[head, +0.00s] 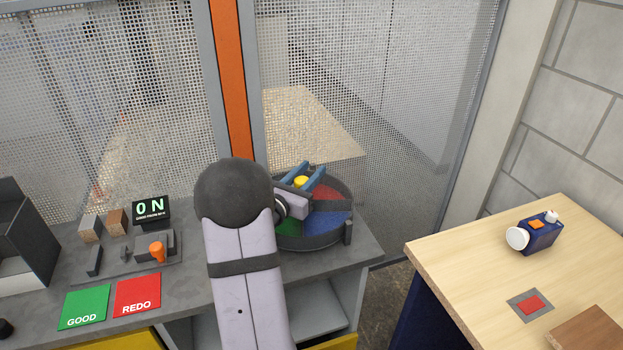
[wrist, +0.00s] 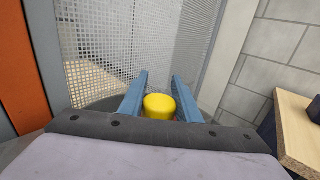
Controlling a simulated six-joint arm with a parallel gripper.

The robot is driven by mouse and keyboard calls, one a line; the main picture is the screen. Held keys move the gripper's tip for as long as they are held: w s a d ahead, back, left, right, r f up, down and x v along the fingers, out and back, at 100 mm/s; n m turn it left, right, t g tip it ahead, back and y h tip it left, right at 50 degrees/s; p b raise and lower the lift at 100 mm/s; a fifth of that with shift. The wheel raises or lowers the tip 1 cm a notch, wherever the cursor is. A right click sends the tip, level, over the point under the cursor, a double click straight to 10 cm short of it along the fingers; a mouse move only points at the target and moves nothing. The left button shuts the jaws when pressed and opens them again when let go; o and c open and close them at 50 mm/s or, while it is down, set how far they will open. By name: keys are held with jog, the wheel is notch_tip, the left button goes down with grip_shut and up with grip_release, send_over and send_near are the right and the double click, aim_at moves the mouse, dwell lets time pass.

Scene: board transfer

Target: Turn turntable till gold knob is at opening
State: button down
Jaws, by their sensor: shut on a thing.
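The turntable (head: 318,243) is a round dark tray with a raised rim and red, blue and green sectors, on the grey bench. A yellow-gold knob (head: 301,181) stands over it. My gripper (head: 306,174) is above the turntable with its blue fingers on either side of this knob, shut on it. In the wrist view the knob (wrist: 159,106) sits between the two fingers. My arm hides the turntable's left part.
A mesh fence (head: 375,80) with an orange post (head: 231,70) stands close behind. Left on the bench are a small display (head: 151,209), an orange knob (head: 157,251) and green (head: 85,305) and red (head: 137,294) pads. A wooden table (head: 470,262) stands right, across a gap.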

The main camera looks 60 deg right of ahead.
jog(key=shift+w+f+n+t+b, duration=0.1)
jog(key=shift+w+n+t+b, duration=0.1)
jog(key=shift+n+t+b, duration=0.55)
jog(key=shift+w+n+t+b, duration=0.15)
jog(key=shift+n+t+b, duration=0.2)
jog(key=shift+t+b, duration=0.7)
jog(key=shift+w+n+t+b, duration=0.2)
jog(key=shift+n+t+b, duration=0.3)
jog(key=shift+t+b, duration=0.2)
jog(key=shift+w+r+n+t+y+b, duration=0.1)
jog(key=shift+r+n+t+y+b, duration=0.15)
jog(key=shift+t, duration=0.25)
jog(key=c, duration=1.3)
grip_release()
jog(key=shift+a+f, duration=0.1)
jog(key=shift+b+v, duration=0.75)
jog(key=shift+v, duration=2.9)
